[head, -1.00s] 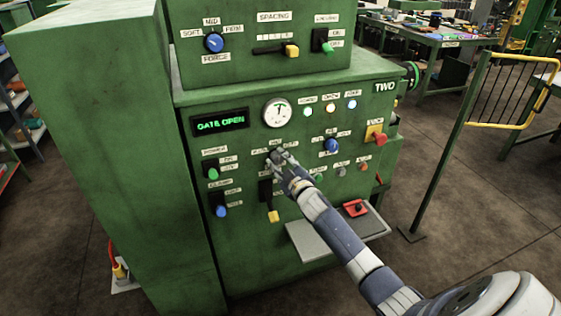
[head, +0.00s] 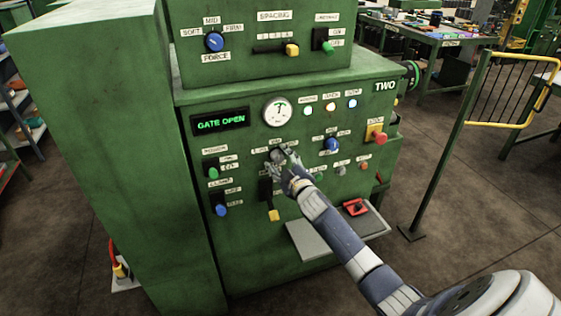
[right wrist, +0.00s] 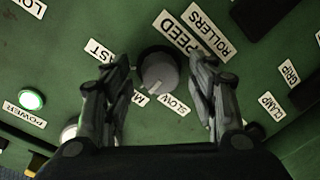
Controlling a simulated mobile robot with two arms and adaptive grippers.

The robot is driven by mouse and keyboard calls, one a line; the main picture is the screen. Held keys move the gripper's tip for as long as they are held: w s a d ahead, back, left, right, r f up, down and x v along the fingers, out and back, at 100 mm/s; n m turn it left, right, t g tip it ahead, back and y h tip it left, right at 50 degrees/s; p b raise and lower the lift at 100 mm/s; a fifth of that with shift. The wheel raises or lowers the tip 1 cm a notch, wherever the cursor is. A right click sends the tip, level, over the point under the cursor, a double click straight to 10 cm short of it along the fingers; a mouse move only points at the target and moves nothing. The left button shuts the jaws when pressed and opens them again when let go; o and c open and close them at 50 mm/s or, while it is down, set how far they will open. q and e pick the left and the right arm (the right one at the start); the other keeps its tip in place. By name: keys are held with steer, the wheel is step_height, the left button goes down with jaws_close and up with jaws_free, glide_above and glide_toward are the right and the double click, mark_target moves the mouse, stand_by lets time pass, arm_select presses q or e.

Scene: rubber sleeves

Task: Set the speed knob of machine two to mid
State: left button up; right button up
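Machine two (head: 250,240) is the green cabinet marked TWO. Its grey, round speed knob (right wrist: 158,72) sits under the SPEED label (right wrist: 182,40) in the right wrist view, where labels appear upside down. I cannot tell surely which label the knob points at. My right gripper (right wrist: 165,80) is open, with one finger on each side of the knob and visible gaps to it. In the head view my right gripper (head: 282,163) partly covers the knob (head: 277,155). My left gripper is not in view.
A blue knob (head: 332,145), a red knob (head: 380,138) and a yellow-tipped lever (head: 273,215) are close by on the panel. A grey shelf (head: 312,240) juts out below my arm. A yellow-railed barrier (head: 500,125) stands at right. The display (head: 220,121) reads GATE OPEN.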

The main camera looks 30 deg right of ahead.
steer(key=s+a, duration=0.2)
steer(key=s, duration=0.9)
steer(key=shift+s+r, duration=0.4)
